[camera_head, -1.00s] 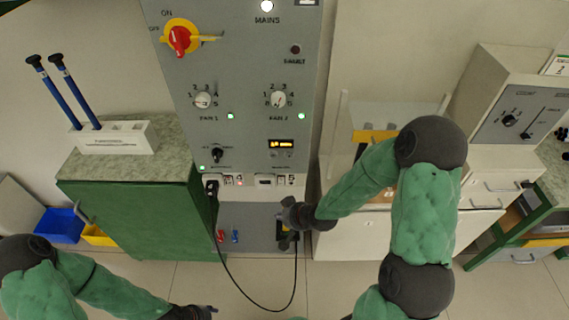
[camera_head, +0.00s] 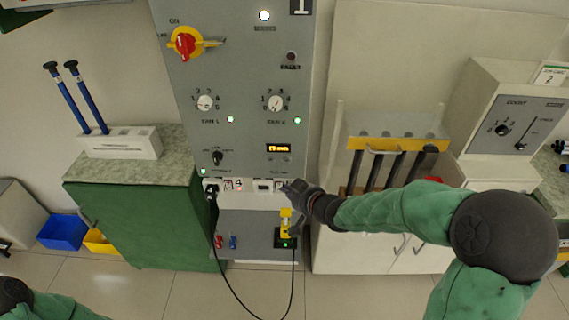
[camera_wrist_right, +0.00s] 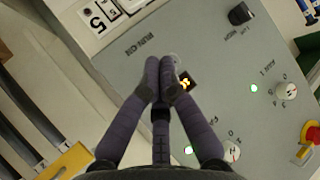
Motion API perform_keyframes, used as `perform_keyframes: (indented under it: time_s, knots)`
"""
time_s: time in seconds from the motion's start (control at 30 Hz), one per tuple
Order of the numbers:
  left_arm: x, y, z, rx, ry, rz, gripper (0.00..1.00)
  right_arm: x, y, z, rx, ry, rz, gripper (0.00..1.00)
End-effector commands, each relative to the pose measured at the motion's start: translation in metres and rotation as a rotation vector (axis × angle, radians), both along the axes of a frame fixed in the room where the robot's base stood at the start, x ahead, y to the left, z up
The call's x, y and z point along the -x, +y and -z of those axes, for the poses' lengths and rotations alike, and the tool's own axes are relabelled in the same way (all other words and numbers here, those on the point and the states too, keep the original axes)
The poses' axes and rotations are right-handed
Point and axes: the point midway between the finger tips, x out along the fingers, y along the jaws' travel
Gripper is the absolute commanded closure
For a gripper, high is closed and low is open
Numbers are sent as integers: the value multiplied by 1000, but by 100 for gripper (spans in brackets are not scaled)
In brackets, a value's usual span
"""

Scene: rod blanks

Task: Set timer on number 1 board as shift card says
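The number 1 board is the tall grey panel (camera_head: 240,75) with a "1" plate (camera_head: 300,6) at its top. Its timer display (camera_head: 278,148) is lit orange, with small buttons under it; the reading is too small to make out. My right gripper (camera_head: 287,187) is at the panel's lower edge, below the display. In the right wrist view, its fingertips (camera_wrist_right: 161,70) are together with nothing seen between them, and they partly overlap the lit display (camera_wrist_right: 186,82). I cannot tell whether they touch the panel. My left gripper is out of view. I see no readable shift card.
The panel has a red main switch (camera_head: 185,43) and two fan dials (camera_head: 206,102). A black cable (camera_head: 232,284) hangs below. A green cabinet (camera_head: 140,225) stands left. A yellow-edged rack (camera_head: 395,144) and a second board (camera_head: 520,120) stand right.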

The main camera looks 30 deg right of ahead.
Motion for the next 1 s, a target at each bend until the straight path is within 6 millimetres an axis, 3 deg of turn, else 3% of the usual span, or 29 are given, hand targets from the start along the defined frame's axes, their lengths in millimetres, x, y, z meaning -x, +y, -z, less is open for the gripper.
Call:
perform_keyframes:
  time_s: [0.47, 1.0]
  knots:
    - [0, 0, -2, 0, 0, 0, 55, -7, -4, 0, 1, 1, -1, 100]
    - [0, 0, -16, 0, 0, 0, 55, -61, -37, -1, -1, 3, 0, 100]
